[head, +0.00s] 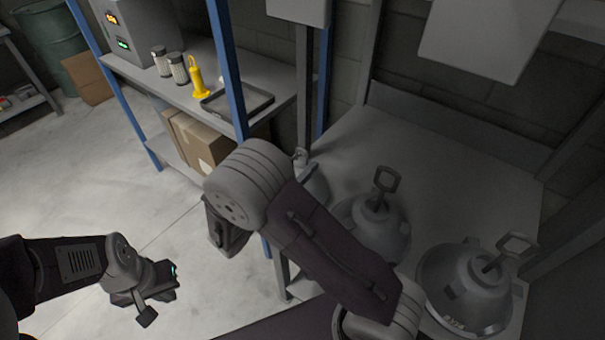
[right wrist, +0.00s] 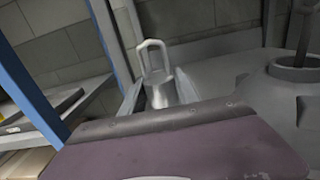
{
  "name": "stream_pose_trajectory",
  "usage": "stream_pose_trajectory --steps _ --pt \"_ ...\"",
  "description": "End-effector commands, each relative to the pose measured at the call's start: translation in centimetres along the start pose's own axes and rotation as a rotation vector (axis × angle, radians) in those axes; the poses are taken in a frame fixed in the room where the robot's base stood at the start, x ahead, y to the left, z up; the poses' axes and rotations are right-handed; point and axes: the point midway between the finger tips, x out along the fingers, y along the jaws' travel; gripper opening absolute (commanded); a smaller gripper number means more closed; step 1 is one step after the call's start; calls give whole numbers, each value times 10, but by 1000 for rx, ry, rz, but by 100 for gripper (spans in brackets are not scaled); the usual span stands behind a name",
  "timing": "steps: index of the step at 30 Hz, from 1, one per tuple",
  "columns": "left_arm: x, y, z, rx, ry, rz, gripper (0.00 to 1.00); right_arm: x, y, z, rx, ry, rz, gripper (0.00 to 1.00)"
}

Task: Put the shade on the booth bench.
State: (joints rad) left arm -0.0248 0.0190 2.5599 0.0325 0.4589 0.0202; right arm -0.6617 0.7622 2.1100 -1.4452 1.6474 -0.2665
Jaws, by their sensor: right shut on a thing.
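A grey shade with a loop handle (right wrist: 153,58) stands between the two fingers of my right gripper (right wrist: 157,92) in the right wrist view. The gripper is shut on its handle stem. In the head view part of this shade (head: 314,188) shows beside my right arm, at the left side of the booth bench (head: 440,165). My arm hides the rest, and I cannot tell whether it touches the bench. Two more grey shades with loop handles, one in the middle (head: 372,222) and one at right (head: 465,290), sit on the bench. My left gripper (head: 155,297) is empty over the floor, its opening unclear.
Cardboard boxes (head: 197,140) lie below. Grey panels (head: 480,38) hang over the bench. The back of the bench is clear.

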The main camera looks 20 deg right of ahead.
Motion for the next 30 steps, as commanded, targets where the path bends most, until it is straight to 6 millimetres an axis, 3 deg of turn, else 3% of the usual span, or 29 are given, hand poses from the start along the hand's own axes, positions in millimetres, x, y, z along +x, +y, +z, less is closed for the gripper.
stream_pose_trajectory --steps 4,13,14,16,30 --pt "7 0 1 0 0 0 0 -1 0 -28 -5 -1 0 0" --pt "7 0 1 0 0 0 0 -1 0 -30 -1 0 0 0" --pt "7 0 1 0 0 0 0 -1 0 -31 -1 1 0 40" --pt "7 0 1 0 0 0 0 -1 0 -30 -1 1 0 59" --pt "4 0 0 0 0 0 0 -3 0 -27 -1 0 -2 59"
